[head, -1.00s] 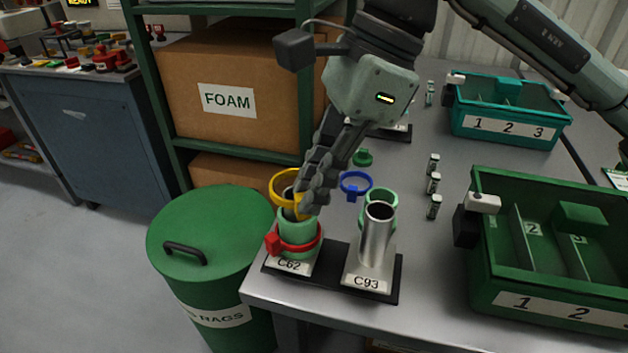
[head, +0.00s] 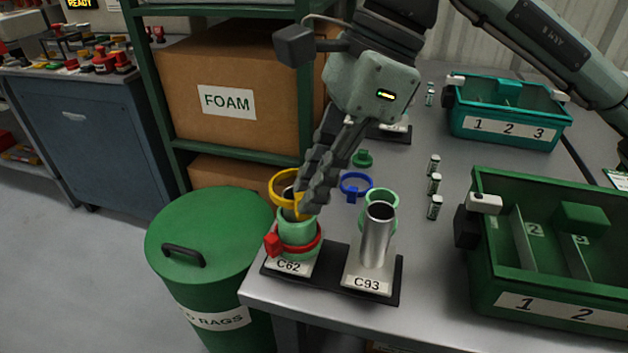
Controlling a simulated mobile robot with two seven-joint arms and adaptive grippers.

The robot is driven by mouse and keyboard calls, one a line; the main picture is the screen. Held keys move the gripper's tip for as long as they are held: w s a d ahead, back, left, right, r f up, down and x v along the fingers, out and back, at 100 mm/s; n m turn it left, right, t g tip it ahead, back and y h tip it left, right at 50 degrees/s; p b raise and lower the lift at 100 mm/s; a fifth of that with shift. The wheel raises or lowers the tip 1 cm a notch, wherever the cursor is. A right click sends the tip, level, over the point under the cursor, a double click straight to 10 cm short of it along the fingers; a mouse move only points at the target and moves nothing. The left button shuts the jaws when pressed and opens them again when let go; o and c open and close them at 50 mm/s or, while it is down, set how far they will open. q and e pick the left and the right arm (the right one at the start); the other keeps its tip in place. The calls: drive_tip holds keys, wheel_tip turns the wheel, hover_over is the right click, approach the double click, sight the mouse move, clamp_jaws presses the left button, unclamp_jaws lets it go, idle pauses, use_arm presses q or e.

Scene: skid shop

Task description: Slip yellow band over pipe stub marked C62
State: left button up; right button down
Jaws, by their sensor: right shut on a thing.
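The yellow band (head: 278,180) is held by my right gripper (head: 302,208), which is shut on it. The band is at the top of the pipe stub marked C62 (head: 288,266), around or just over its mouth; I cannot tell which. Lower on that stub sit a light green band (head: 296,231) and a red band (head: 302,252) with a red block at its left. The fingers hide part of the yellow band and the stub's top. My left gripper is not in view.
The bare metal stub marked C93 (head: 377,240) stands to the right, a green ring (head: 382,197) behind it. A green bin (head: 540,310) is at right; a lidded rags bin (head: 205,240) is at left.

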drive_tip(key=shift+b, duration=0.35)
idle(0.3)
drive_tip(key=shift+f, duration=0.2)
idle(0.3)
drive_tip(key=shift+f+b, duration=0.35)
drive_tip(key=shift+b, duration=0.35)
drive_tip(key=shift+f, duration=0.2)
drive_tip(key=shift+f+b, duration=0.3)
drive_tip(key=shift+b, duration=0.35)
drive_tip(key=shift+f, duration=0.1)
drive_tip(key=shift+f+b, duration=0.4)
drive_tip(key=shift+b, duration=0.25)
